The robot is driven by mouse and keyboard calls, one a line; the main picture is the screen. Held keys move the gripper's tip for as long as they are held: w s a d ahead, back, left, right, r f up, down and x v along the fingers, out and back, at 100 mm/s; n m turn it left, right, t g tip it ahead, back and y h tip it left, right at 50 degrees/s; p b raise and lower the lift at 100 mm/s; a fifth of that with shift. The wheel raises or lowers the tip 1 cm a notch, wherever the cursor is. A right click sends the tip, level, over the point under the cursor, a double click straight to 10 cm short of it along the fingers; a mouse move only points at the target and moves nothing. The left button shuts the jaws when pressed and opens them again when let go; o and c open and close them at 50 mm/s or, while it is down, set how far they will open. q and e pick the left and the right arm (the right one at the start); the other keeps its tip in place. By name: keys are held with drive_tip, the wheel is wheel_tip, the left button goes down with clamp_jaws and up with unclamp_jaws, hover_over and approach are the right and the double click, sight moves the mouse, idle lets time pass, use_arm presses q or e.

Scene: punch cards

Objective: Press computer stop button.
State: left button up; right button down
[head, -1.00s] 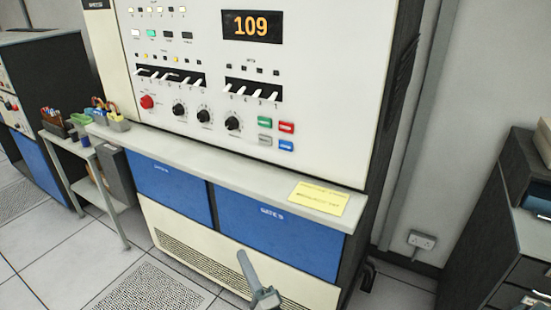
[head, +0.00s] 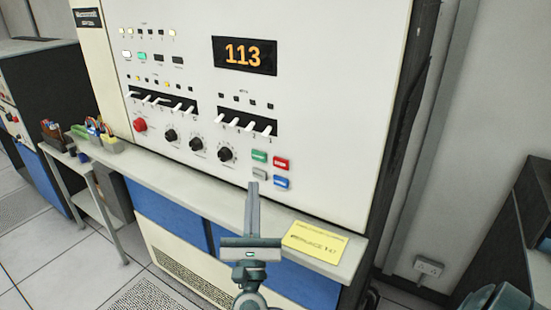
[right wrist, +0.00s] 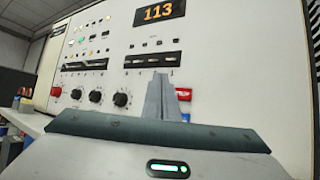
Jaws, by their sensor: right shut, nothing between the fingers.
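The computer's cream panel (head: 320,110) carries a cluster of small square buttons at its lower right: a green button (head: 260,156), a red button (head: 281,163), a grey button (head: 260,173) and a blue button (head: 281,183). Their labels are too small to read. My right gripper (head: 253,185) is shut and empty, its tip just below the grey button in the head view; contact cannot be told. In the right wrist view the gripper (right wrist: 161,78) hides most of the cluster, and the red button (right wrist: 183,95) shows beside it. My left gripper is not in view.
An orange display (head: 244,55) reads 113. Black knobs (head: 197,144), a round red button (head: 140,125) and white switches (head: 245,123) line the panel. A ledge (head: 190,171) with a yellow note (head: 315,241) juts out below. A small side table (head: 85,165) stands left.

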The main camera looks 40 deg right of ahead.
drive_tip(key=shift+s+a, duration=0.1)
drive_tip(key=shift+a, duration=0.05)
approach(277, 158)
wheel_tip(277, 158, up, 3)
drive_tip(key=w+a, duration=0.1)
drive_tip(key=w, duration=0.1)
drive_tip(key=shift+w+d+r, duration=0.1)
drive_tip(key=shift+w+d, duration=0.15)
drive_tip(key=shift+d, duration=0.3)
drive_tip(key=shift+w+d+r, duration=0.1)
drive_tip(key=shift+w+d, duration=0.15)
drive_tip(key=shift+d, duration=0.3)
drive_tip(key=shift+w+d+b, duration=0.35)
drive_tip(key=shift+d+b, duration=0.05)
drive_tip(key=shift+d, duration=0.35)
idle(2.4)
drive_tip(key=shift+s+a, duration=0.1)
drive_tip(key=shift+a, duration=0.05)
idle(0.3)
drive_tip(key=shift+s+a, duration=0.25)
drive_tip(key=shift+a, duration=0.35)
